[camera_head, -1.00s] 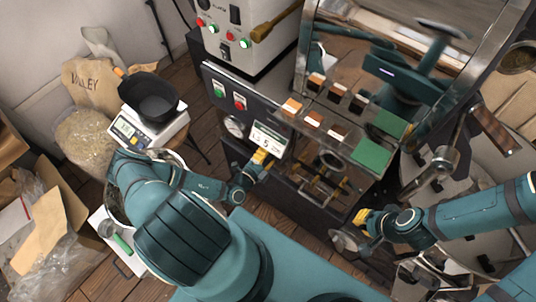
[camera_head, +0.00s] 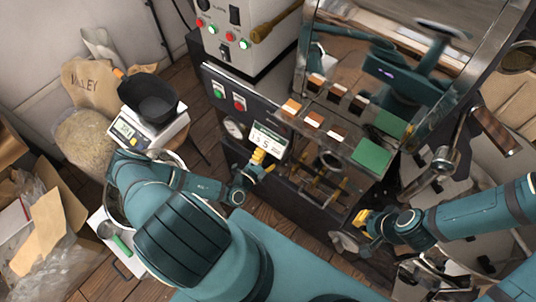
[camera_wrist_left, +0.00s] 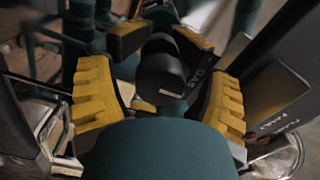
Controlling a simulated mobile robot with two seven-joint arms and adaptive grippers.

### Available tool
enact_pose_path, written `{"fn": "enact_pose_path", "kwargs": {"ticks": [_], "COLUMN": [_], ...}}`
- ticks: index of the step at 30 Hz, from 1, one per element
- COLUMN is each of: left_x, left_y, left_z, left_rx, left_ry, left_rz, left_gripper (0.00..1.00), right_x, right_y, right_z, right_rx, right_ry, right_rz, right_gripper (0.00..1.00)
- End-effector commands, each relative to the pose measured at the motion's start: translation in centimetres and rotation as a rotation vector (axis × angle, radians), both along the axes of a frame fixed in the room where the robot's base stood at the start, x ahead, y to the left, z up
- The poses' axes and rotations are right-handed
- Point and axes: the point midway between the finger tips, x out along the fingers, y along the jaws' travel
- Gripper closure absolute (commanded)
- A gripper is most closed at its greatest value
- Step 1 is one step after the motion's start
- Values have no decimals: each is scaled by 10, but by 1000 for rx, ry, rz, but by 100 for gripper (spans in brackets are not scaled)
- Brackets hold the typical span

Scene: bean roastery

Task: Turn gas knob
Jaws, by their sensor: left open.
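The gas knob (camera_wrist_left: 160,72) is a round black knob with a pale pointer mark, seen in the left wrist view beside a dark panel with partly readable lettering. My left gripper (camera_wrist_left: 160,88) is open, with its yellow-padded fingers on both sides of the knob. I cannot tell whether the pads touch it. In the head view my left gripper (camera_head: 261,158) is at the roaster's front, just below a white card, and the knob is hidden there. My right gripper (camera_head: 363,219) is by the roaster's lower right; its opening is too small to judge.
The white number card (camera_head: 267,140) sits right above my left gripper. A green and a red button (camera_head: 239,102) are on the panel to its left. A scale with a black pan (camera_head: 150,98) stands at the left. A round metal part (camera_head: 345,242) is close below my right gripper.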

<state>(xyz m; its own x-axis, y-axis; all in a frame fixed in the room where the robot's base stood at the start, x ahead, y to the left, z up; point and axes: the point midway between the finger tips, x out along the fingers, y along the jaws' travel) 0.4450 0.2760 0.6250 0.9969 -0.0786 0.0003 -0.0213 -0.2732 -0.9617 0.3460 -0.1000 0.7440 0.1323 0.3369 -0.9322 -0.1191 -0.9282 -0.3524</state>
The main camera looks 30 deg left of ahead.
Motion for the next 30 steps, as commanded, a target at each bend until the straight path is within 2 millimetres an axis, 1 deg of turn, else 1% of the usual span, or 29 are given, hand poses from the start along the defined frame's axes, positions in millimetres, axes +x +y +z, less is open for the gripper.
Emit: {"fn": "enact_pose_path", "kwargs": {"ticks": [5,8,11,18,21,25,30], "left_x": [-3,-13,-30,-79,-96,-111,-119], "left_y": [1,2,3,7,8,9,9], "left_z": [0,0,0,0,0,0,0], "left_rx": [1,1,0,0,0,0,-1], "left_ry": [0,1,2,2,2,1,0], "left_rz": [0,1,2,1,3,1,0], "left_gripper": [22,22,22,22,22,22,22], "right_x": [0,0,0,0,0,0,0], "right_y": [0,0,0,0,0,0,0], "right_z": [0,0,0,0,0,0,0], "right_rx": [0,0,0,0,0,0,0], "right_ry": [0,0,0,0,0,0,0], "right_rz": [0,0,0,0,0,0,0], "right_gripper": [100,100,100,100,100,100,100]}}
